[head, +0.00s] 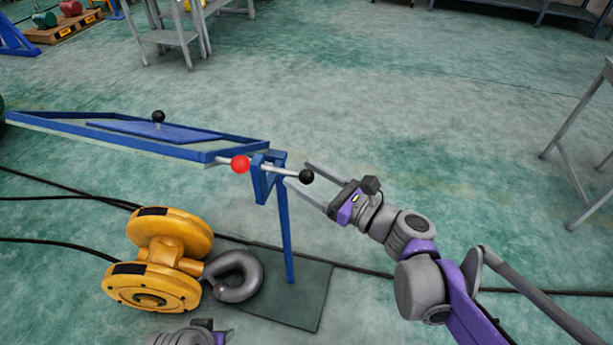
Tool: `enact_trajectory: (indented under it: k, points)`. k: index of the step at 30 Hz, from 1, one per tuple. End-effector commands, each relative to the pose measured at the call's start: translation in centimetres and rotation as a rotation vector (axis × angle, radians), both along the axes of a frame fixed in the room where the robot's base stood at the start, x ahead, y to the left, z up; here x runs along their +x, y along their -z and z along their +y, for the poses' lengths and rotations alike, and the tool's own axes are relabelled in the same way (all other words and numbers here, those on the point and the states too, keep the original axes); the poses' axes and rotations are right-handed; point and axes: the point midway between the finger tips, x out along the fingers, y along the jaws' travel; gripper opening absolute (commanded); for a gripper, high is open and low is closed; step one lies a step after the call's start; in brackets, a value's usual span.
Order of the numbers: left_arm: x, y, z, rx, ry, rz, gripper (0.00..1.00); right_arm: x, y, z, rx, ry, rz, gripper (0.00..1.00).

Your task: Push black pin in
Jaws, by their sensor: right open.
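A pin with a black ball knob (306,176) sticks out to the right of a blue bracket (266,180) on the blue frame. A grey rod runs from the knob to the bracket. A red ball (240,164) is on the bracket's left side. My right gripper (298,174) comes in from the right and is open. Its two fingers point at the black knob, one on the far side and one on the near side. I cannot tell whether they touch it. Part of my left arm shows at the bottom edge, its fingers out of view.
A second black knob (158,116) stands on the blue frame (150,141). A yellow hoist block (165,258) with a grey hook (236,276) lies below left, beside a dark floor plate (300,302). Black cables cross the floor.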

Motion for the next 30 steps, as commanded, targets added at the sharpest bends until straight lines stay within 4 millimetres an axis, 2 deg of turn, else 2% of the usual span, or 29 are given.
enact_trajectory:
  k: [6, 17, 18, 30]
  points:
    - [0.00, -0.01, 0.00, 0.000, 0.000, 0.000, 0.50, 0.01, -0.02, 0.01, -0.001, 0.000, -0.001, 0.67]
    - [0.00, -0.01, 0.00, 0.000, 0.000, 0.000, 0.50, 0.04, -0.02, -0.06, -0.001, 0.002, -0.001, 0.02]
    - [0.00, -0.01, 0.00, 0.000, 0.000, 0.000, 0.50, 0.05, -0.02, -0.07, -0.001, 0.002, -0.001, 0.00]
    - [0.01, -0.01, 0.00, 0.000, 0.000, 0.000, 0.50, 0.13, -0.04, -0.16, 0.000, 0.005, 0.000, 0.00]
